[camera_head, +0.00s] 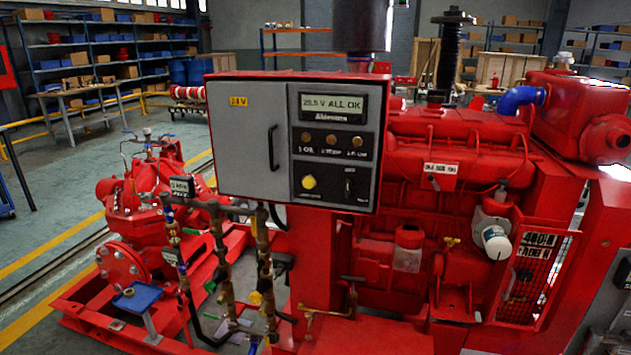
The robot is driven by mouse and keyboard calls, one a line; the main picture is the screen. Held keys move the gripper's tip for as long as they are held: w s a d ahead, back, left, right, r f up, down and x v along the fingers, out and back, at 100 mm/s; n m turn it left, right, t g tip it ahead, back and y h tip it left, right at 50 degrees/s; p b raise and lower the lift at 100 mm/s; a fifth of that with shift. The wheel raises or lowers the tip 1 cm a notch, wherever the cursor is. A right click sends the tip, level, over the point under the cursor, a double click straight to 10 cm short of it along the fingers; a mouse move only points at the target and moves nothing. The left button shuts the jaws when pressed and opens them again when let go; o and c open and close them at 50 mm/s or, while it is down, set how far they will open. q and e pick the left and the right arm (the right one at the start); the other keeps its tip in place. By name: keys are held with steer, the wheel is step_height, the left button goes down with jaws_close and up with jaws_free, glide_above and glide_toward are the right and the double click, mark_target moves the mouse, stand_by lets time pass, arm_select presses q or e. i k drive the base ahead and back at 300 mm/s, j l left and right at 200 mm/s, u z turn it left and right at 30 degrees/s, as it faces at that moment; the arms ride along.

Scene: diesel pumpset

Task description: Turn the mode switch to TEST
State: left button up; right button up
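The grey control box (235,140) with a red edge stands near the middle of the view, in front of the red engine. Its display (332,106) reads "ALL OK" after a voltage. Below are three small round brass-coloured lamps or buttons (332,139). On the lower dark plate are a yellow round knob or button (309,182) and a small dark switch (349,186), which looks like the mode switch. Its labels are too small to read, so I cannot tell its setting. Neither of my grippers is in view.
A black door handle (272,147) sits on the box front. Pipes and valves (225,270) stand below it at left, beside the red pump (130,225). The red engine (450,160) fills the right. Open floor (45,215) lies at far left.

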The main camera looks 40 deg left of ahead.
mark_target(349, 187)
steer(key=u, duration=1.1)
